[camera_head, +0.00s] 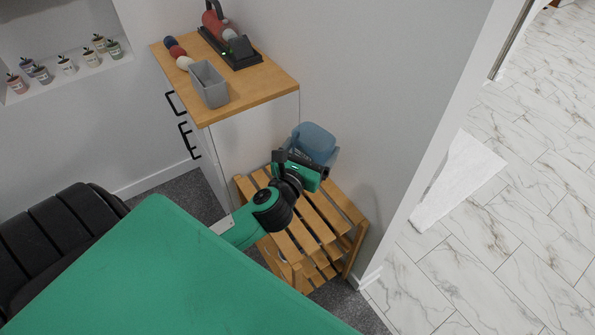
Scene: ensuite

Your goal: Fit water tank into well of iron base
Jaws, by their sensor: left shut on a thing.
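The water tank (312,138) is a translucent blue box with rounded corners, above the slatted wooden stand at the centre of the view. My left gripper (300,172) is shut on it from below and in front; the fingers and the tank's lower part are partly hidden. The iron base (250,60) is a long black tray on the wooden cabinet top, well up and left of the tank, with a red and grey iron (218,27) on it and a small green light. I cannot make out the base's well. My right gripper is not in view.
The wooden cabinet top (262,92) also holds an open grey bin (209,84) and several small balls (177,51). The slatted stand (335,203) is below my left gripper. A wall stands close behind the tank. A black padded seat (55,235) is at left.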

